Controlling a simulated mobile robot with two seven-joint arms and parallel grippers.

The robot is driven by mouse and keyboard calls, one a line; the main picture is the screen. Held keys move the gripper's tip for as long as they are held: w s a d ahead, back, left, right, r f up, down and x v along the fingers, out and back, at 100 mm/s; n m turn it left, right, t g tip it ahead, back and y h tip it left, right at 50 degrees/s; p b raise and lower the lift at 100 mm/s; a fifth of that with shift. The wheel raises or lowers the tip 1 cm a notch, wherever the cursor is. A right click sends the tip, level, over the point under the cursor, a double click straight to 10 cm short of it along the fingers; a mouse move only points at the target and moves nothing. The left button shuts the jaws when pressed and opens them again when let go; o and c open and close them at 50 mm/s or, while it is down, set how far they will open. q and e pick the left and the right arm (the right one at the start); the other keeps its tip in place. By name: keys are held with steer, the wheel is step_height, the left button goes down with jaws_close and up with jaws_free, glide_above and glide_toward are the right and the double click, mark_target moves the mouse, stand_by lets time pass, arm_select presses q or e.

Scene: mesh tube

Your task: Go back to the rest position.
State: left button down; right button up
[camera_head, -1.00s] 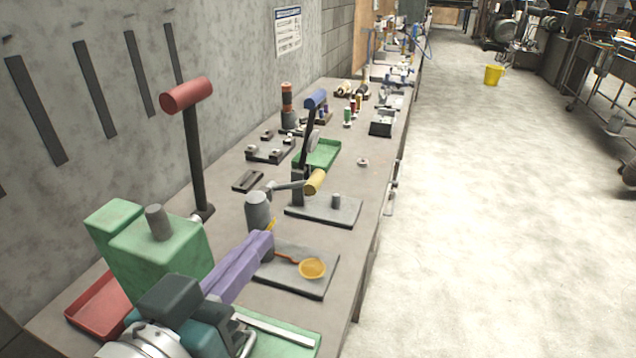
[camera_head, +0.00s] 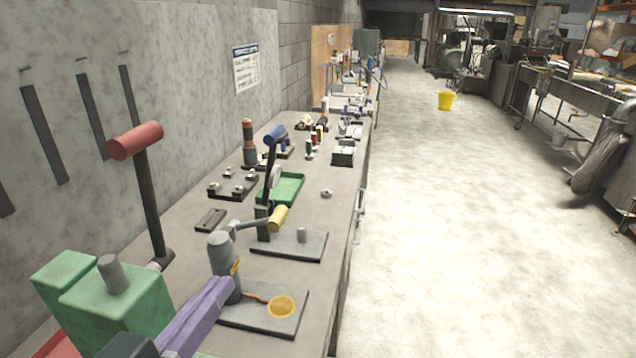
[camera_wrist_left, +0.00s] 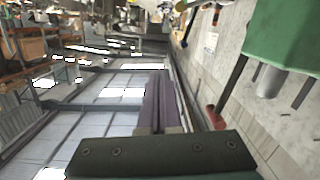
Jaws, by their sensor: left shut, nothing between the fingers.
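My left gripper (camera_head: 222,288) is in the lower left of the head view, its purple fingers closed together with nothing between them. It also shows in the left wrist view (camera_wrist_left: 158,85). The fingertips appear in front of the grey plate (camera_head: 265,325) and beside the grey cylinder (camera_head: 222,262); contact cannot be told. A yellow round strainer (camera_head: 282,307) with an orange handle lies on that plate. My right gripper is not in view.
A green machine block (camera_head: 120,310) with a red-topped lever (camera_head: 135,141) stands at left. A blue-handled press (camera_head: 268,170), a green tray (camera_head: 281,189) and small fixtures line the bench along the wall. The floor right of the bench is open; a yellow bucket (camera_head: 446,100) stands far off.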

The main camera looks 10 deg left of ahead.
arm_select(q)
steer(key=s+a+f+m+g, duration=0.1)
steer(key=s+m+g, duration=0.1)
steer(key=s+g, duration=0.5)
steer(key=s+a+f+m+g, duration=0.1)
steer(key=s+a+m+g, duration=0.1)
steer(key=s+g, duration=0.6)
step_height(320, 180, up, 24)
steer(key=s+t+p, duration=0.1)
steer(key=s+p, duration=0.1)
steer(key=p, duration=2.1)
steer(key=shift+s+f+t+y, duration=0.25)
steer(key=shift+s+t+y, duration=0.05)
steer(key=shift+t, duration=0.1)
steer(key=shift+d+f, duration=0.1)
steer(key=shift+n, duration=0.3)
